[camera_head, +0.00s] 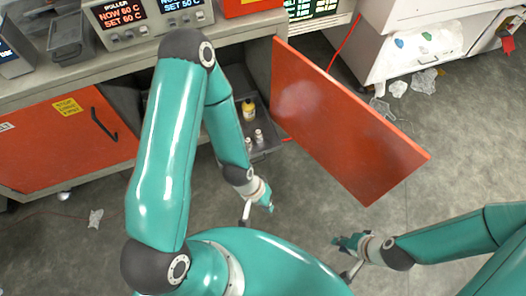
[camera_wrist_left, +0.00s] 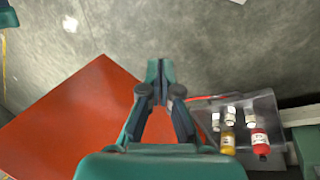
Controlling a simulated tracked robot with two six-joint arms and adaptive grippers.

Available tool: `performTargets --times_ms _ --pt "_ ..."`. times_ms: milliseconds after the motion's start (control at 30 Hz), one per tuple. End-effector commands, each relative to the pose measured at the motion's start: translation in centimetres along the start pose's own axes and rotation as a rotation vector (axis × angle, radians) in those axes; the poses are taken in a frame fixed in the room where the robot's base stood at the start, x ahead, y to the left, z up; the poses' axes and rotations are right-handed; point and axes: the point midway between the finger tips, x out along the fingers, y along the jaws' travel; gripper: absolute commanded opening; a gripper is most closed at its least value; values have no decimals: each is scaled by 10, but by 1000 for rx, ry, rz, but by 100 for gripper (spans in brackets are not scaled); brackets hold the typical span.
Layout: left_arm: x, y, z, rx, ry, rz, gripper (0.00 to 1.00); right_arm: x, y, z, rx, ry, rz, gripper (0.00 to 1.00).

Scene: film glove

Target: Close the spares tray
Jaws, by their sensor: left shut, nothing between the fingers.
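The spares tray (camera_head: 271,141) is a grey tray that sticks out from the open bay under the bench, behind my left forearm in the head view. It holds small bottles; in the left wrist view the tray (camera_wrist_left: 268,106) shows a yellow bottle, a red bottle and several white-capped vials. My left gripper (camera_head: 267,204) is shut and empty, in front of the tray and apart from it in the head view. Its closed fingertips (camera_wrist_left: 160,72) lie left of the tray in the wrist view. My right gripper (camera_head: 342,243) hangs over the floor at lower right; its finger gap is unclear.
A large orange door (camera_head: 345,125) stands open right of the tray, and fills the left of the wrist view (camera_wrist_left: 70,125). A closed orange cabinet door (camera_head: 60,140) is at left. Controllers (camera_head: 150,22) stand on the bench. Scraps (camera_head: 397,88) litter the floor; the middle floor is clear.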

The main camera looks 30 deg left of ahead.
Motion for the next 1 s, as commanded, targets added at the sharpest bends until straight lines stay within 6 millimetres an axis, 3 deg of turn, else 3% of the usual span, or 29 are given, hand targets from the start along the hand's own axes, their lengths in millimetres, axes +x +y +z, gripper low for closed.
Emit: performTargets --times_ms 267,467,667,800,1000 --pt "7 -1 -4 33 1 4 0 7 2 0 0 0 0 22" --pt "50 -2 -27 311 -3 29 0 50 18 0 0 0 0 22" --pt "112 -22 -74 891 -22 17 0 123 44 -1 0 0 0 22" --pt "148 -48 -117 1347 -67 -55 0 176 64 -1 0 0 0 22" --pt "175 -93 -183 1934 -214 -229 0 244 88 -2 0 0 0 22"
